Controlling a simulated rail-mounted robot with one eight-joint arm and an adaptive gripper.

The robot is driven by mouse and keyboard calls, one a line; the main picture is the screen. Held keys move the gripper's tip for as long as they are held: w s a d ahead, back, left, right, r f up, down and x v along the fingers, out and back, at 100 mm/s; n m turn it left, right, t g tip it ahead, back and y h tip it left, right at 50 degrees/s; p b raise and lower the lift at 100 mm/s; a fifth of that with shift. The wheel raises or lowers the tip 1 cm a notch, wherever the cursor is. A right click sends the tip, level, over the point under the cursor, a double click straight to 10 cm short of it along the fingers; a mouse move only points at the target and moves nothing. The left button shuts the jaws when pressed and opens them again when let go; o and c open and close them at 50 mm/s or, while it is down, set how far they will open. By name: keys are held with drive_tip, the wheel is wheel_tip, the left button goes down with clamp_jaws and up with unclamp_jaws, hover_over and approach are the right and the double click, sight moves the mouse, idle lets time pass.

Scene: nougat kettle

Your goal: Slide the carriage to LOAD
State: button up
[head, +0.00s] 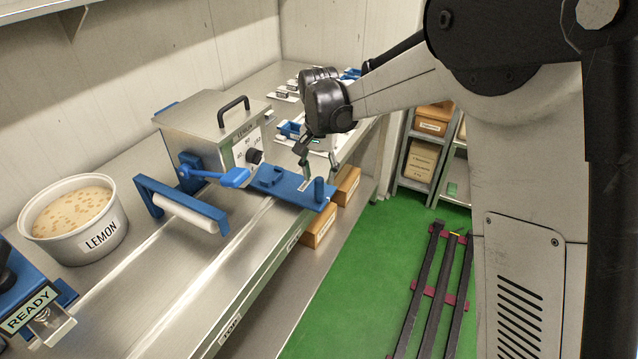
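A blue plate with an upright blue peg (290,187), which looks like the carriage, sits on the steel bench in front of the kettle box. It carries a small label too small to read. My gripper (318,160) is above and just behind the plate's right part, pointing down. Its two fingers look spread apart with nothing between them. I cannot tell whether a fingertip touches the plate. I cannot make out a LOAD mark; small labels on the bench's front edge (231,325) are unreadable here.
A steel kettle box (215,125) with a black handle and dial stands behind the plate. A blue frame with a white roller (185,212), a LEMON tub (75,218) and a READY sign (30,310) are to the left. Cardboard boxes (320,228) sit below the bench edge.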

sight(319, 179)
drive_tip(key=shift+f, duration=1.8)
drive_tip(key=shift+c, duration=0.2)
clamp_jaws()
